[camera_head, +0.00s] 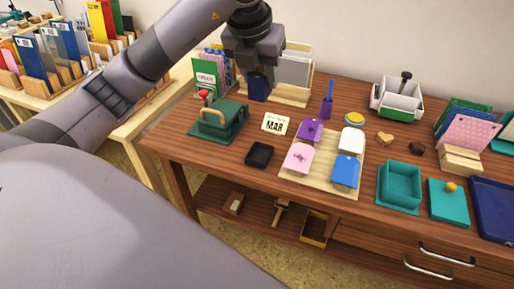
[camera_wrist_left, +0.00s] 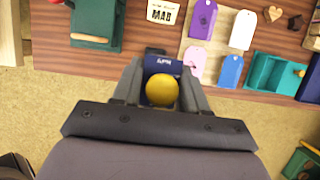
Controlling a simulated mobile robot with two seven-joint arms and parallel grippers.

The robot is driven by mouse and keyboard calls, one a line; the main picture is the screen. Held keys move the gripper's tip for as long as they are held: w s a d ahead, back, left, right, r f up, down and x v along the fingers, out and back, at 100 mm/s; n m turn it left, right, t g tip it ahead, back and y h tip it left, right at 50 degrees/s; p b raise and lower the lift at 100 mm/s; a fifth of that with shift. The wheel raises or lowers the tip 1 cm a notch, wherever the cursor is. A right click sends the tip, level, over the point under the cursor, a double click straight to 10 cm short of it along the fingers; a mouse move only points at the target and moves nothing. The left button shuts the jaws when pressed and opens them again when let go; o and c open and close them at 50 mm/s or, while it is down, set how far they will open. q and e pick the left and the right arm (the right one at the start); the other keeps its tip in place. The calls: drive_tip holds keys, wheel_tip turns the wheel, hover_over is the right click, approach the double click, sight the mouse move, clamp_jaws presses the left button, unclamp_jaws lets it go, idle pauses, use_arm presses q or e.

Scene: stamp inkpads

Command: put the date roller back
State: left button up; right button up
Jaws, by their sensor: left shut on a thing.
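My left gripper (camera_head: 258,72) is shut on a dark blue block (camera_head: 258,88) with a yellow ball knob, which I take to be the date roller. In the left wrist view the block (camera_wrist_left: 162,64) shows white lettering, and its yellow knob (camera_wrist_left: 161,90) sits between the fingers of my left gripper (camera_wrist_left: 161,80). In the head view it appears in front of the wooden card rack; its height above the table is hard to tell. A small empty black tray (camera_head: 259,155) is nearby. My right gripper is not in view.
A green press (camera_head: 218,121) stands at the table's left. A pale board (camera_head: 350,187) holds several coloured tags. A wooden card rack (camera_head: 284,96) is behind.

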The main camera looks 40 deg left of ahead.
use_arm(q)
drive_tip(key=shift+f+b, duration=1.6)
drive_tip(key=shift+f, duration=7.2)
drive_tip(key=shift+f, duration=0.2)
drive_tip(key=o, duration=1.1)
drive_tip(key=shift+c, duration=0.2)
drive_tip(key=shift+r, duration=0.1)
drive_tip(key=shift+r, duration=0.1)
